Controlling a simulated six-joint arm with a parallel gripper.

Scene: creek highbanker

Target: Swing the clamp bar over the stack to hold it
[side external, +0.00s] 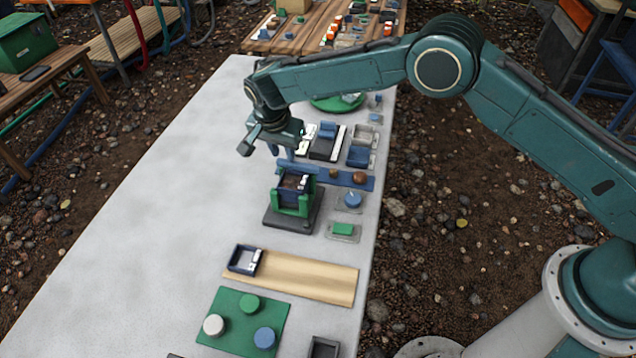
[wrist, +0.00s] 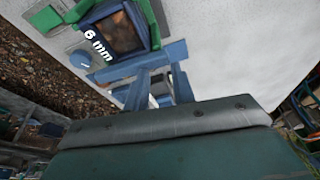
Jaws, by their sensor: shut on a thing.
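The stack of dark blue trays (side external: 293,187) stands between green posts (side external: 304,207) on a dark base (side external: 285,222). In the wrist view the top tray (wrist: 122,34) has a white "6 mm" label and brown material inside. The blue clamp bar (wrist: 115,69) runs along one edge of the stack, beside the tray opening rather than across it. My gripper (side external: 286,155) is at the far side of the stack in the side view. Its fingers (wrist: 158,88) are shut on the clamp bar. The exact contact and the bar's pivot are hard to make out.
Close by on the table (side external: 150,230) are a blue strip with brown balls (side external: 345,179), a blue knob (side external: 352,200) and a green button (side external: 342,229). A small frame (side external: 244,260) lies on a wooden board (side external: 305,277). The table's left side is clear.

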